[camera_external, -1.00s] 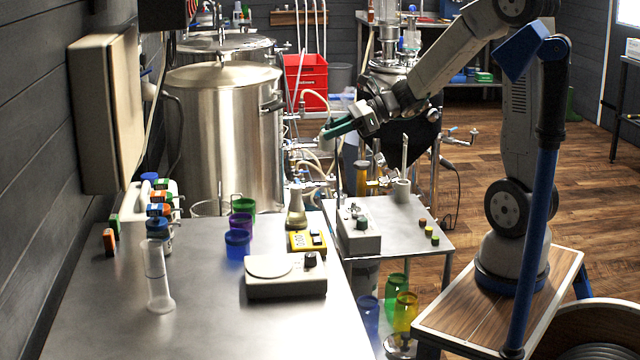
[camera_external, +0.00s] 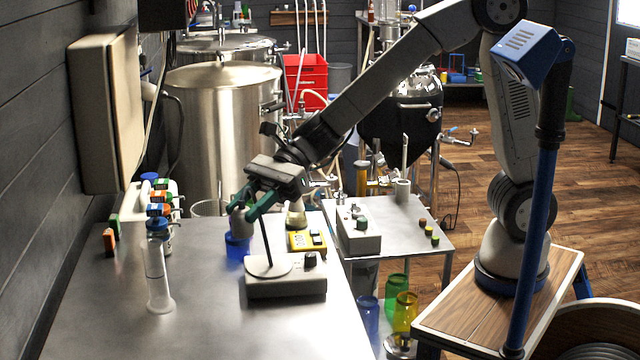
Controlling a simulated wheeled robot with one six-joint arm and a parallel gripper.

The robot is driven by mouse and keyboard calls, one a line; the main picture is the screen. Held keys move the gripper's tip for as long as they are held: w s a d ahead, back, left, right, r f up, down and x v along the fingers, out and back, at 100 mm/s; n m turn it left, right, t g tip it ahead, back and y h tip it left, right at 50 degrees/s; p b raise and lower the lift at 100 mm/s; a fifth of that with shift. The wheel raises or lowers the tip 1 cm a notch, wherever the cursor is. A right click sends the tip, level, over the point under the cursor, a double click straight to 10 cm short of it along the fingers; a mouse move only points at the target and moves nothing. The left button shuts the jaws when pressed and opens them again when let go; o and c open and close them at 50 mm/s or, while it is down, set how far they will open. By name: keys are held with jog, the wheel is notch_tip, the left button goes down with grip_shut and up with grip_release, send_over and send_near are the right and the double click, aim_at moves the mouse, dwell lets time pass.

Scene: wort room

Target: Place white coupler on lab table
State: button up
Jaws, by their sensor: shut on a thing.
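My gripper (camera_external: 247,211) has green fingers and hangs over the lab table (camera_external: 205,320), near its right side. It is shut on a pale grey-white piece that looks like the white coupler (camera_external: 240,224). The fingers partly cover the piece.
A glass cylinder (camera_external: 157,280) and blue-capped bottle (camera_external: 157,228) stand at the left. A yellow meter (camera_external: 306,241) and flask (camera_external: 296,216) are right of my gripper. The table's front middle is clear. A side table (camera_external: 405,235) holds a grey box (camera_external: 358,232).

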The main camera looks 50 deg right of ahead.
jog(key=s+a+f+n+g, duration=0.1)
jog(key=s+a+g, duration=0.1)
jog(key=s+a, duration=0.45)
notch_tip(320, 180, down, 10)
jog(key=w+a, duration=0.3)
jog(key=w+a+f, duration=0.1)
jog(key=w+a, duration=0.7)
jog(key=shift+f, duration=0.35)
jog(key=shift+f+n, duration=0.3)
jog(key=shift+f, duration=1.4)
jog(key=shift+f, duration=0.15)
jog(key=o, duration=1)
